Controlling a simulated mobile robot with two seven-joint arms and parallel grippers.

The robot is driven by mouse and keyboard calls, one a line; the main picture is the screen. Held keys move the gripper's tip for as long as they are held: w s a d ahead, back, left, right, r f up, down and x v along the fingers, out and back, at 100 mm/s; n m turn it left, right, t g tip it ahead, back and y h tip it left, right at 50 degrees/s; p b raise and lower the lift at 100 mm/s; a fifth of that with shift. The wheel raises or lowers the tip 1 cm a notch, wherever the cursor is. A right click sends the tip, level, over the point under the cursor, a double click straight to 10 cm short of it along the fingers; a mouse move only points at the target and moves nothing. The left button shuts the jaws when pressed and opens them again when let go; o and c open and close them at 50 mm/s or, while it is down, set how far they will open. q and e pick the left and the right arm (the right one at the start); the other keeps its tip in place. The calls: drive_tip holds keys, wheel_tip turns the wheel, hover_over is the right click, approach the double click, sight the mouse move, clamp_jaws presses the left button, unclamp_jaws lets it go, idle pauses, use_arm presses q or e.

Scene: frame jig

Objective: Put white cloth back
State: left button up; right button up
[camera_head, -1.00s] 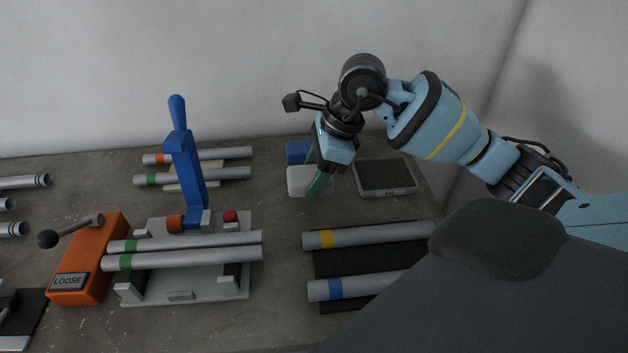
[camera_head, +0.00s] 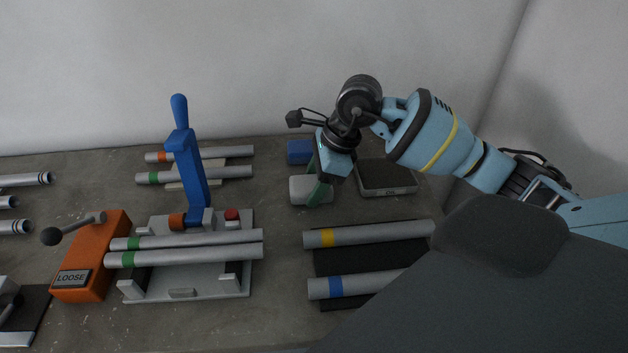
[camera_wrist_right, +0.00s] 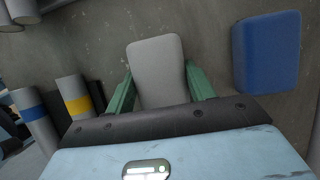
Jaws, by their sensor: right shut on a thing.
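The white cloth (camera_head: 305,189) is a small pale block-like pad on the bench, in front of a blue pad. My right gripper (camera_head: 318,190) points down at it, its green fingers at the pad. In the right wrist view the white cloth (camera_wrist_right: 158,72) sits between the two green fingers of the right gripper (camera_wrist_right: 160,88), which are shut on it. The cloth looks at or very near the bench top; the exact height is hard to tell. My left gripper is not in view.
The blue pad (camera_head: 299,152) lies just behind the cloth, and a dark-topped grey tray (camera_head: 388,192) stands to its right. Tubes with yellow (camera_head: 365,234) and blue bands lie on a black mat in front. A jig with a blue lever (camera_head: 188,165) stands left.

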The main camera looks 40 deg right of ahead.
drive_tip(key=o, duration=1)
drive_tip(key=shift+c, duration=0.2)
drive_tip(key=shift+r, duration=0.3)
drive_tip(key=v, duration=1.1)
drive_tip(key=shift+r, duration=0.3)
drive_tip(key=shift+s+d, duration=0.1)
